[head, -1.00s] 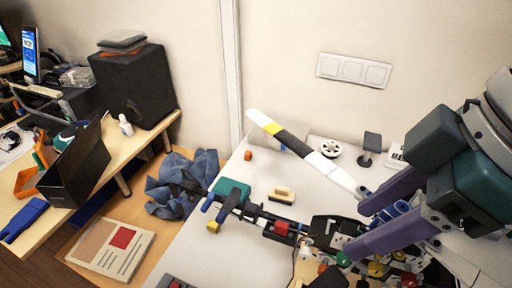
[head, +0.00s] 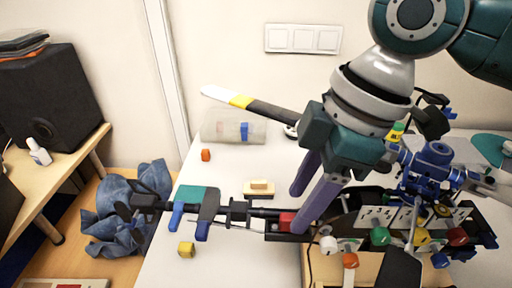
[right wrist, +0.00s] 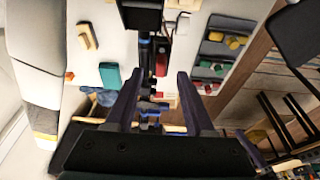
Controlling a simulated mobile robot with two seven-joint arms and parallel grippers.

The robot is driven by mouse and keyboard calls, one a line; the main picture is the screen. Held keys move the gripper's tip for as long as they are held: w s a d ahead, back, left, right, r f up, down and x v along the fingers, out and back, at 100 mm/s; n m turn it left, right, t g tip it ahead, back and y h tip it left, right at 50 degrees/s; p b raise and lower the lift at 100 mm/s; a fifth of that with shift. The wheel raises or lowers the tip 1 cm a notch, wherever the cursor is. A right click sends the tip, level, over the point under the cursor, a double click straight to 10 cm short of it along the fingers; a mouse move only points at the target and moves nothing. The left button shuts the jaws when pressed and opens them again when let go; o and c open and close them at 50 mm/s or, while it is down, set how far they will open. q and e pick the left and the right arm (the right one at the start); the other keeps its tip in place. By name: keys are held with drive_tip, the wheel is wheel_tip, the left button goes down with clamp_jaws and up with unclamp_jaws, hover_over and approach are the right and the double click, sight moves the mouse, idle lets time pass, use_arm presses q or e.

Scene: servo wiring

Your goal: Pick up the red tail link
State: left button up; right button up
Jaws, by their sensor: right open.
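A red block (head: 287,222), which I take to be the red tail link, sits in line on a dark rod-like assembly (head: 237,211) lying above the white table. My right gripper (head: 298,208) is open, its two purple fingers pointing down at the red block, one finger close against it in the picture. In the right wrist view the red block (right wrist: 161,65) shows between the open fingertips (right wrist: 159,74). Contact cannot be told. My left gripper is not in view.
The rod leads right to a cluttered mechanism with coloured knobs (head: 421,237). A teal block (head: 193,193), a tan-topped block (head: 259,188), an orange cube (head: 206,155) and a yellow cube (head: 186,249) lie nearby. The table's left front (head: 165,265) is clear.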

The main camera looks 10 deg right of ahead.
drive_tip(key=shift+x, duration=1.45)
clamp_jaws()
